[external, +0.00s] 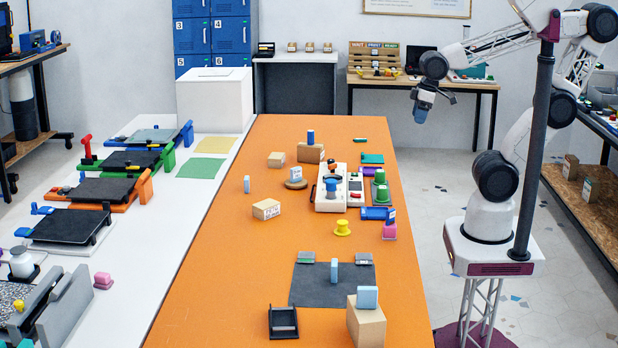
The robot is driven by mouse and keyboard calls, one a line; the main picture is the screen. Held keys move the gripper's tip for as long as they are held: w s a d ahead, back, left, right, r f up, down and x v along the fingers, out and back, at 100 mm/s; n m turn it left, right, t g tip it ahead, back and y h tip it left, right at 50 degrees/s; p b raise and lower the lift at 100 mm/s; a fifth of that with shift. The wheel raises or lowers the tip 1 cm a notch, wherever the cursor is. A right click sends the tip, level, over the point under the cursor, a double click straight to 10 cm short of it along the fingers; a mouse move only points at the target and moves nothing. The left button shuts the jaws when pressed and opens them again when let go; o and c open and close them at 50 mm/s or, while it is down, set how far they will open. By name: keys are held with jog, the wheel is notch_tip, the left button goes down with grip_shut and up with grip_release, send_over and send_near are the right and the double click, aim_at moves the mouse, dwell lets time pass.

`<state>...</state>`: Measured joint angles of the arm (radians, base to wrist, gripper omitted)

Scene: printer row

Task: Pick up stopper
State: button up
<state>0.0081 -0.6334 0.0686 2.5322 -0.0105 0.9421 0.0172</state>
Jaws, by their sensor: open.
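No object is labelled as the stopper. A small yellow knobbed piece with a wide round base (342,229) most resembles one, standing upright on the orange table (240,270) in front of the white device. I cannot tell for certain that it is the stopper. My gripper (421,114) is raised beyond the table's right edge, pointing down, well apart from the yellow piece. It is open, and no object shows held in it, though its fingertips are small in this view.
A white device (326,204) with a blue knob stands behind the yellow piece. Green (381,192) and pink (389,231) pieces stand to its right. A cardboard box (266,209) is to its left. A dark mat (311,290) lies nearer the camera. Open orange table lies left.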

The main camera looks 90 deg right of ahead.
jog(key=shift+a, duration=0.1)
jog(key=w+a+f+m+g+y, duration=0.3)
jog(key=w+a+f+m+y, duration=0.25)
jog(key=a+f, duration=0.3)
jog(key=m+t+y, duration=0.6)
jog(key=m+y, duration=0.1)
jog(key=m, duration=1.1)
send_near(344, 220)
jog(key=x, duration=0.3)
jog(key=shift+w+f+n, duration=0.1)
jog(key=shift+f+n, duration=0.15)
jog(key=shift+f, duration=0.1)
jog(key=shift+x, duration=1.3)
jog(key=shift+a, duration=0.1)
